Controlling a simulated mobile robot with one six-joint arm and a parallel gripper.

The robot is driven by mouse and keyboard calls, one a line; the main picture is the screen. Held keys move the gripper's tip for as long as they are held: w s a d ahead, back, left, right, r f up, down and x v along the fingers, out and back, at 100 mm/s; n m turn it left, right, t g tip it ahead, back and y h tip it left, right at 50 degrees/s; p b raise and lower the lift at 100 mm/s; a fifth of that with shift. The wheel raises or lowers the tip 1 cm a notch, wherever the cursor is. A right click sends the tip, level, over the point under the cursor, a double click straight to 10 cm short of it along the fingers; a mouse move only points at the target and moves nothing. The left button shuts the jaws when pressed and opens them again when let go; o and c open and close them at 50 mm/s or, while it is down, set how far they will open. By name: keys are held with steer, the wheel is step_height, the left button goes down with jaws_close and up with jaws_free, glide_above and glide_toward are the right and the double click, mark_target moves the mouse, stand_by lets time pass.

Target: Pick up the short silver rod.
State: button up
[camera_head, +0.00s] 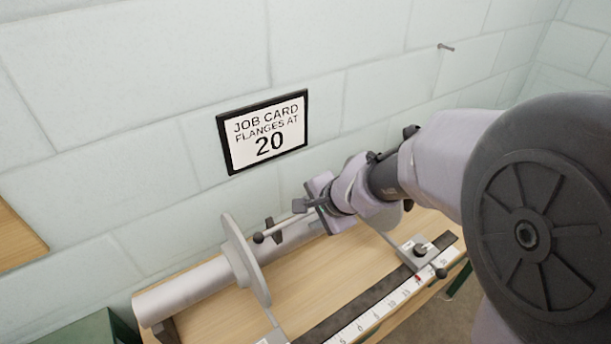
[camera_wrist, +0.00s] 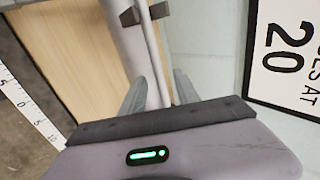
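A thin silver rod (camera_head: 290,222) with a dark ball at its near end lies above the big silver cylinder, close to the wall. I take it for the short silver rod. A dark bracket (camera_head: 274,230) stands beside it. My gripper (camera_head: 312,205) is over the rod's far part and hides that end. In the wrist view the rod (camera_wrist: 157,55) runs between the two fingers of my gripper (camera_wrist: 161,92). The fingers are apart, with gaps beside the rod. Contact is not visible.
The silver cylinder (camera_head: 185,292) carries a round flange (camera_head: 238,250). A white scale (camera_head: 375,318) runs along the wooden bench (camera_head: 300,290), with a dark slider (camera_head: 418,252) on it. A job card (camera_head: 265,132) reading 20 hangs on the wall.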

steer(key=shift+r, duration=0.1)
jaws_close()
